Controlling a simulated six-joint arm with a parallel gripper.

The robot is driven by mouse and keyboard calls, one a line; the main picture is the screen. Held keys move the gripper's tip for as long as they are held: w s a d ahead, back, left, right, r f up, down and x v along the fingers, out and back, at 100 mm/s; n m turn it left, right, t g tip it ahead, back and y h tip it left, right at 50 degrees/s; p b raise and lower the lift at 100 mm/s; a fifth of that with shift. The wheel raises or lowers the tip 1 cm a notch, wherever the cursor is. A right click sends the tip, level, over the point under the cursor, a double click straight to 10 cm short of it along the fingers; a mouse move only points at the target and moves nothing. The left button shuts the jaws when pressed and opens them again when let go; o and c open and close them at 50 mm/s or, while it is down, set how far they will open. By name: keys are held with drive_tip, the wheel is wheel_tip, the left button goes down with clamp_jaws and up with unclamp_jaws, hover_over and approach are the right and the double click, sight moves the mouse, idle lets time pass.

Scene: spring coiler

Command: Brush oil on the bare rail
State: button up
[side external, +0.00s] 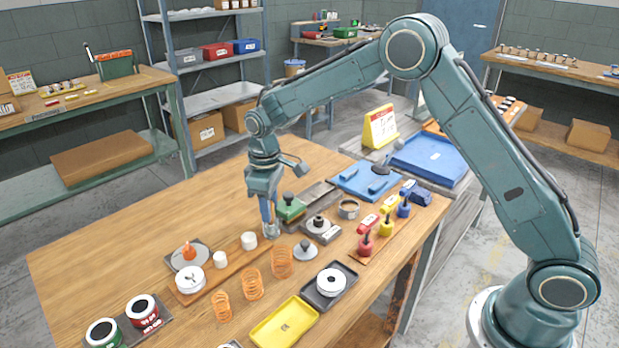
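My gripper (269,230) points straight down over the middle of the wooden table, just left of a green block with a dark knob (290,209). Its fingertips are small here, and I cannot tell whether they are open or hold anything. A grey metal strip (319,194), which may be a rail, runs behind the green block; I cannot tell whether it is bare or oiled. A small dish with an orange-topped item (187,254) stands left of the gripper. I cannot make out a brush for certain.
White cylinders (249,240) stand close left of the gripper on a wooden strip. Orange springs (252,285), a yellow tray (285,322) and a grey knobbed disc (305,250) lie in front. Coloured knobbed pieces (386,226) stand right. The table's back left is clear.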

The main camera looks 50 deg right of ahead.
drive_tip(key=c, duration=0.5)
drive_tip(key=shift+o, duration=0.2)
drive_tip(key=shift+r, duration=0.2)
drive_tip(key=shift+r, duration=0.35)
drive_tip(key=shift+o, duration=0.3)
clamp_jaws()
drive_tip(key=shift+r, duration=0.1)
drive_tip(key=shift+r, duration=0.1)
drive_tip(key=shift+r, duration=2.1)
